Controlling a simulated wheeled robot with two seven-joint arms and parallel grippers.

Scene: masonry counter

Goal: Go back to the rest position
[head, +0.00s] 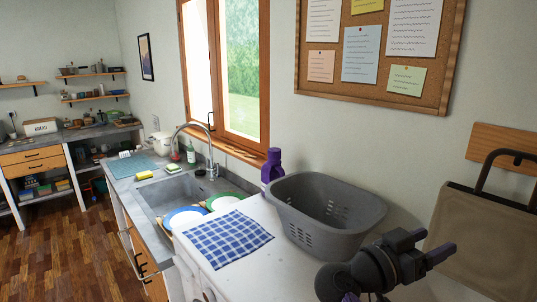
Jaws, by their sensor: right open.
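My right gripper (432,246) is in the lower right of the head view, over the front right of the white counter top (272,268). Its dark fingers with purple tips point right and are apart, with nothing between them. It is in front of and below the grey laundry basket (327,214) and looks clear of it. My left gripper is not in view.
The empty-looking basket stands by the wall, with a purple bottle (271,169) to its left. A blue checked cloth (222,239) lies flat in front. Left of it are plates (184,217) and a sink (178,194). A beige bag (487,262) hangs at the right.

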